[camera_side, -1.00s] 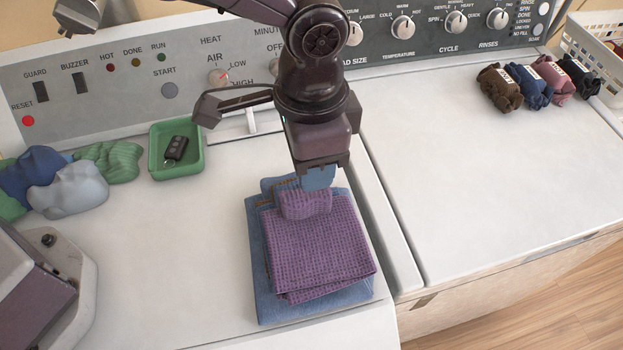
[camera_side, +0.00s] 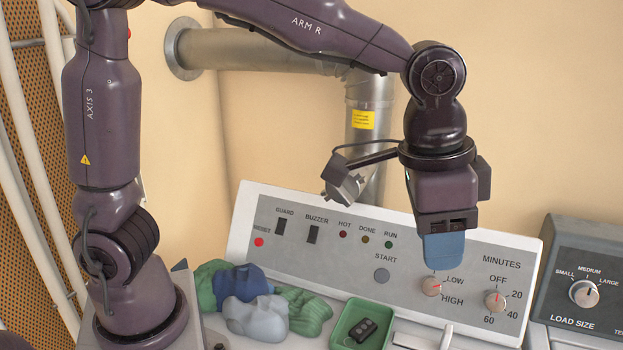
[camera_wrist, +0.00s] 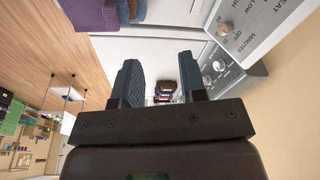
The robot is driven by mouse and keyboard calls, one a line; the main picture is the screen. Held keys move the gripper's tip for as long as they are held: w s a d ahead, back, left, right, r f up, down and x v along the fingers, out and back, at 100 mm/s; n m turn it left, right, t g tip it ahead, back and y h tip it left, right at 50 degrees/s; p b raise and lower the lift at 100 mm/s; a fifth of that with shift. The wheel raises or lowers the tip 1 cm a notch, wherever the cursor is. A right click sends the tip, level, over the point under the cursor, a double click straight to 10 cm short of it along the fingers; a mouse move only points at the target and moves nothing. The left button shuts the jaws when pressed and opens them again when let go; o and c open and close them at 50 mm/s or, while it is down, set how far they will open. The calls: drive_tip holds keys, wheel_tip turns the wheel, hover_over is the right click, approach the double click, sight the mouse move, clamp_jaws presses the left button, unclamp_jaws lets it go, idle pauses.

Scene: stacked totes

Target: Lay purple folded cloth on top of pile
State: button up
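The purple folded cloth (camera_wrist: 90,14) shows only in part at the top left edge of the wrist view. Blue denim (camera_wrist: 132,10) of the pile shows beside it. The cloth and the pile are outside the side view. My gripper (camera_side: 444,252) is raised in front of the washer's control panel in the side view. In the wrist view its two blue fingers (camera_wrist: 159,72) stand apart with nothing between them, and the purple cloth is clear of them.
Green, navy and pale blue cloths (camera_side: 256,318) lie left of a green tray (camera_side: 362,326) holding a black key fob (camera_side: 363,329). The control panel (camera_side: 380,262) stands behind.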

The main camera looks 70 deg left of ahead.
drive_tip(key=s+a+r+n+t, duration=0.2)
drive_tip(key=s+a+n, duration=0.3)
drive_tip(key=s+a, duration=0.8)
drive_tip(key=a+t, duration=0.1)
drive_tip(key=a, duration=0.2)
drive_tip(key=shift+s+a+r+n+t+y, duration=0.15)
drive_tip(key=shift+s+a+n+t+y, duration=0.15)
drive_tip(key=shift+s+a+y, duration=0.1)
